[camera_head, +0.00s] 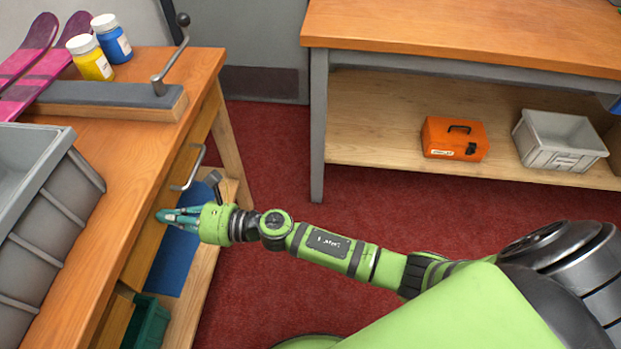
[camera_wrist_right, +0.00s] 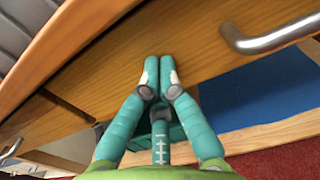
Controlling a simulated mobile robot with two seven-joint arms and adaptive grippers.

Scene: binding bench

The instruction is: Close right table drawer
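The right table drawer (camera_head: 165,228) is a wooden front under the orange-brown bench top, with a curved metal handle (camera_head: 187,170). In the right wrist view the drawer front (camera_wrist_right: 215,85) fills the middle, with its handle (camera_wrist_right: 270,38) at upper right. The front seems to stand a little proud of the one beside it; the exact gap is hidden. My right gripper (camera_head: 163,215) has its teal fingers together and empty. In the wrist view its fingertips (camera_wrist_right: 160,62) are at the drawer front, left of the handle; contact is unclear. My left gripper is not in view.
A grey crate (camera_head: 62,200), a yellow-labelled jar (camera_head: 92,62) and a blue jar (camera_head: 113,42) stand on the bench. A green bin (camera_head: 150,322) sits below. A second bench (camera_head: 345,125) stands at the back right. Red floor lies open between the benches.

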